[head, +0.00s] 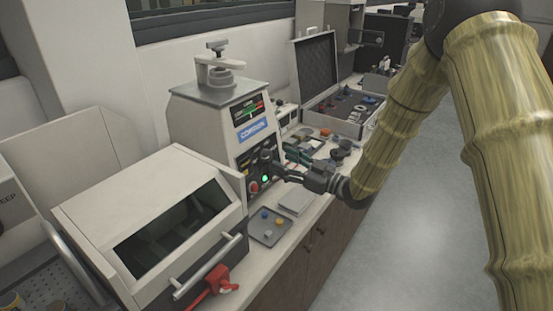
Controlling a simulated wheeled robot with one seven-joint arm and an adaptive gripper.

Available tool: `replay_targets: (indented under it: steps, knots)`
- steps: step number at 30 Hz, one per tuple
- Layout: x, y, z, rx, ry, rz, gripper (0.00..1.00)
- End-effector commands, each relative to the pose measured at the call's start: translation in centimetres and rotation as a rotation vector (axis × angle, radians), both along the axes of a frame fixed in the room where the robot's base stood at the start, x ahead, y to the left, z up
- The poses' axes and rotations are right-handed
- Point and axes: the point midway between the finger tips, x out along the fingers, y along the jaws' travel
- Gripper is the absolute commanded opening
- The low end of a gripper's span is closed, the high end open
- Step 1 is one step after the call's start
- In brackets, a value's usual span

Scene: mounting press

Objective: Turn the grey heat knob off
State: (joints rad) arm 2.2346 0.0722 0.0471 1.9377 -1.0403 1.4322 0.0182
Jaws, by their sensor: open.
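The mounting press (205,125) stands on the bench, with its control panel facing right. A lit green indicator (265,179) and a red button (253,188) show low on the panel. My gripper (272,166) is open, with its fingers reaching left to the panel just above and right of the green indicator. The grey heat knob is not clearly seen; the dark fingers cover this part of the panel. I cannot tell whether the fingers touch the knob or which way it points.
A white cabinet with a dark window and bar handle (208,265) stands in front of the press. A small grey tray (262,238) with coloured pieces lies below my gripper. An open case (345,127) and loose tools sit behind. The floor at right is clear.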

Motion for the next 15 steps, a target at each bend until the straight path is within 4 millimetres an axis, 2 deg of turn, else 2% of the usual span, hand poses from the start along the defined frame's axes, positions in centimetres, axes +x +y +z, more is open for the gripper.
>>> replay_targets:
  steps: [6, 15]
  knots:
    - [-2.1, -3.4, -0.4, 0.001, 0.002, -0.003, 0.53]
    - [-3.8, -5.9, -0.6, 0.001, 0.001, -0.001, 0.53]
